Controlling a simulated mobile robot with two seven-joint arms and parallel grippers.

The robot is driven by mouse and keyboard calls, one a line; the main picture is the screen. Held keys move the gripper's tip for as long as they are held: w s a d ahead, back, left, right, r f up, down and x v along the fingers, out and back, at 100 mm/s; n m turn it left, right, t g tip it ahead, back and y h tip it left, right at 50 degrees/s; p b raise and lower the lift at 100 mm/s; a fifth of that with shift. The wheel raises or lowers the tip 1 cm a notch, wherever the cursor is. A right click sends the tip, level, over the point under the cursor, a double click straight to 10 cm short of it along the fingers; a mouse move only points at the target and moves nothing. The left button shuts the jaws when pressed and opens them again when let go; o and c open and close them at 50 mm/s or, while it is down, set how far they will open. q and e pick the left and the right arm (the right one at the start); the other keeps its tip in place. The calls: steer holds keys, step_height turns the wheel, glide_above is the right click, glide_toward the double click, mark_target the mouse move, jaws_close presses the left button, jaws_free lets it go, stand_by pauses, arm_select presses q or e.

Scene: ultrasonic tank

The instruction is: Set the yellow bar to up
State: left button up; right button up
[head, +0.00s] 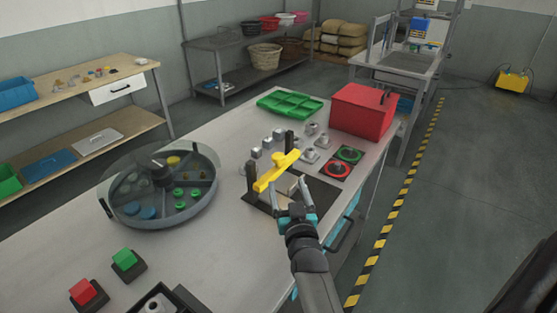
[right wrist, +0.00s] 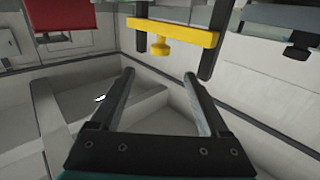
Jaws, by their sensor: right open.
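The yellow bar (head: 276,172) lies roughly level across two dark posts (head: 251,180) on a dark base plate on the table. A yellow knob sits at the middle of the bar. In the right wrist view the bar (right wrist: 185,36) spans the upper middle, with its knob (right wrist: 160,48) facing my fingers. My right gripper (head: 289,188) is open and empty on the near side of the bar, apart from it. In the right wrist view its fingertips (right wrist: 158,75) show below the knob, one to each side. My left gripper is not in view.
A round divided tank (head: 135,218) with a clear lid stands left of the bar. Several grey metal parts (head: 311,128) stand behind it. A red box (head: 352,118), a green tray (head: 290,100) and red and green dials (head: 336,169) are farther back. Red and green buttons (head: 125,258) are in front.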

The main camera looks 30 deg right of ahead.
mark_target(280, 162)
steer(key=b+x, duration=0.8)
steer(key=x, duration=0.4)
steer(key=shift+a+f, duration=0.1)
steer(key=shift+f, duration=0.05)
steer(key=shift+w+d+b, duration=0.25)
steer(key=shift+w+b, duration=0.2)
steer(key=shift+w, duration=0.15)
jaws_close()
stand_by(0.6)
